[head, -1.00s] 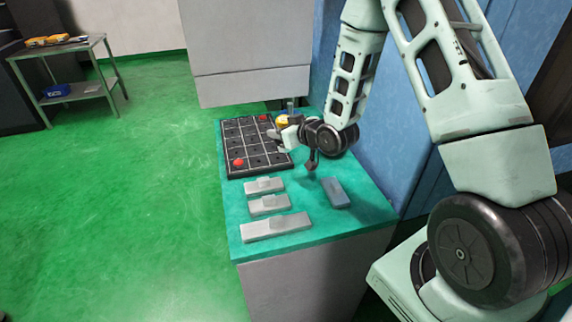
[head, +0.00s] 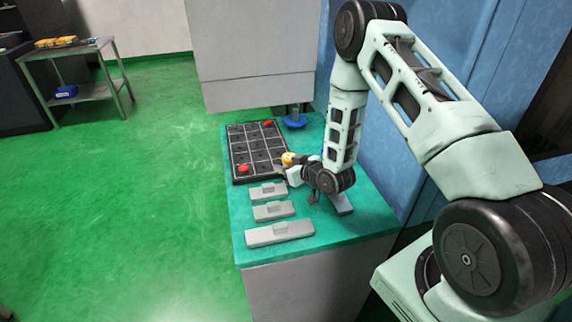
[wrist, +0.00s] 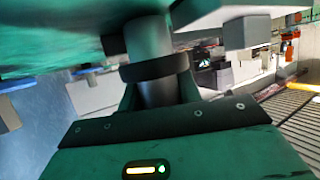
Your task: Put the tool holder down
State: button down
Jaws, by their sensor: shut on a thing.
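In the wrist view my gripper (wrist: 157,100) is shut on the tool holder (wrist: 148,52), a dark grey cylinder with a black collar. In the head view my gripper (head: 284,170) is at the near right edge of the black gridded rack (head: 240,146), low over the teal tabletop. A yellow rounded piece (head: 288,158) shows at the gripper's end, perhaps part of the held holder. The holder's lower end is hidden, so I cannot tell whether it touches anything. Red round pieces (head: 243,168) sit at the rack's near-left and far-right corners.
Several grey blocks (head: 280,233) lie on the near left of the teal table (head: 345,238). A grey-blue block (head: 343,205) lies partly behind my wrist. A blue disc (head: 295,121) under a post stands beyond the rack. Blue panels rise close on the right.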

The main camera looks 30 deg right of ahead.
jog(key=shift+f, duration=0.2)
jog(key=c, duration=1)
grip_release()
jog(key=shift+r, duration=0.1)
jog(key=shift+o, duration=0.2)
